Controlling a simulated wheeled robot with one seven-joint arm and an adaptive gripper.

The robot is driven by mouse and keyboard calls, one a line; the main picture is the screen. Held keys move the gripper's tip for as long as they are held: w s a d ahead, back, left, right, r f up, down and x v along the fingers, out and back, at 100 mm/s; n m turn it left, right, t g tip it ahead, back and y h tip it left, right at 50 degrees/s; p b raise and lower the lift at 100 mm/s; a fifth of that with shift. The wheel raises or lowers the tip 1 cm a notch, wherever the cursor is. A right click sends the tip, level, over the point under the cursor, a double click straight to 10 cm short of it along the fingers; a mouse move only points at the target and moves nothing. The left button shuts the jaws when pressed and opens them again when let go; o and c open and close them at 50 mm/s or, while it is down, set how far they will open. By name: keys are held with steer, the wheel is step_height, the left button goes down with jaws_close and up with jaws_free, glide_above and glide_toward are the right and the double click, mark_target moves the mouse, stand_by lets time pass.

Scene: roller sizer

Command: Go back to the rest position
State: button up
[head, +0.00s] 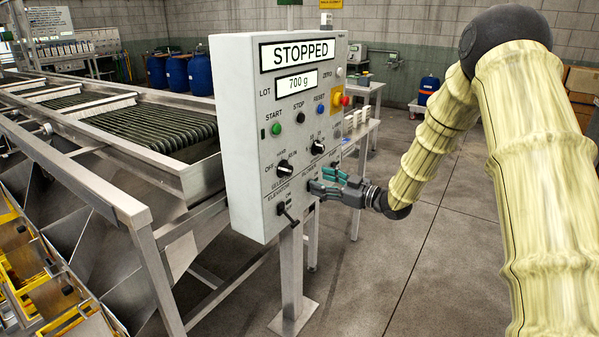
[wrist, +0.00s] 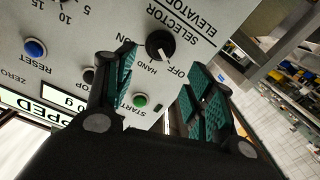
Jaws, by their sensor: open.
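My gripper (head: 322,181) is open and empty in front of the lower right part of the grey control panel (head: 243,150). In the wrist view, the teal pads of my gripper (wrist: 162,66) are spread apart. The black selector knob (wrist: 160,45) shows beyond and between them, apart from the pads. In the head view the selector knob (head: 284,168) is clear of the gripper, up and to its left. My gripper covers part of the panel's lower right area. My pale sleeved arm reaches in from the right.
The panel display (head: 298,54) reads STOPPED, and the lot display (head: 297,82) reads 700 g. An elevator lever (head: 287,212) sticks out low on the panel. The roller sizer (head: 150,130) stands at left. Floor (head: 430,260) is open below my arm.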

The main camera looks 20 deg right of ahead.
steer(key=s+a+f+m+g+h, duration=0.1)
steer(key=s+a+f+m+h, duration=0.2)
steer(key=f, duration=0.7)
steer(key=s+a+f+m+g+h, duration=0.1)
steer(key=s+a+f+m+h, duration=0.2)
steer(key=f, duration=0.7)
steer(key=s+a+f+m+g+h, duration=0.1)
steer(key=s+a+f+m+g, duration=0.15)
steer(key=s+f, duration=1.15)
steer(key=s+a+f+m+g+h, duration=0.1)
steer(key=s+f+g, duration=0.2)
steer(key=s, duration=0.8)
steer(key=s+a+f+g+h, duration=0.1)
steer(key=s+f+g, duration=0.2)
steer(key=s, duration=0.9)
steer(key=s+a+f+m+g+h, duration=0.1)
steer(key=s+f+g+h, duration=0.1)
steer(key=s, duration=0.9)
step_height(320, 180, down, 2)
steer(key=shift+s+f+m+g+p, duration=0.2)
steer(key=shift+m+g+p, duration=0.15)
steer(key=shift+g, duration=0.5)
